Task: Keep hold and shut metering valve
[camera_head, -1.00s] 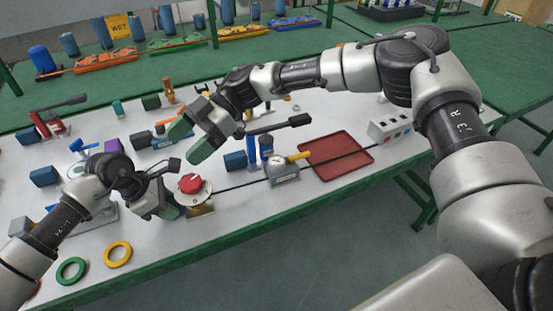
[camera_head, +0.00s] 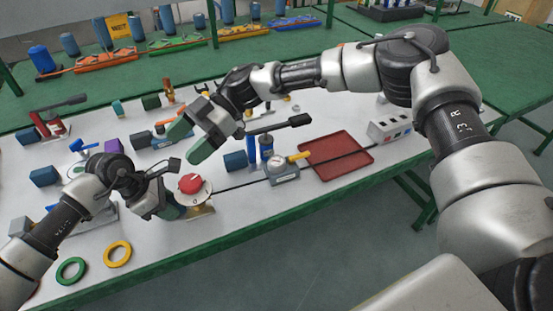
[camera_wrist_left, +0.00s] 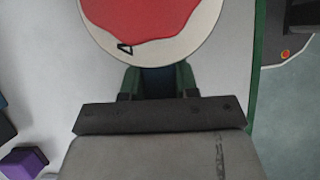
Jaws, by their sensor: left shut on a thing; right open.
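The metering valve has a red knob (camera_head: 191,184) on a white dial (camera_head: 202,194) with a brass-coloured base (camera_head: 201,210). It stands near the table's front edge. In the left wrist view the red knob (camera_wrist_left: 150,18) and dial (camera_wrist_left: 142,57) fill the top, with a small black triangular mark beside the knob. My left gripper (camera_head: 178,208) is shut on the valve's body below the dial. Its green fingers (camera_wrist_left: 158,82) lie either side of a dark blue part; the contact is hidden under the dial. My right gripper (camera_head: 190,143) is open and empty, above and behind the valve.
A gauge block with a yellow handle (camera_head: 284,168) and blue cylinders stands right of the valve. Further right are a red tray (camera_head: 335,147) and a grey switch box (camera_head: 389,129). Green (camera_head: 70,271) and yellow (camera_head: 117,254) rings lie at the front left.

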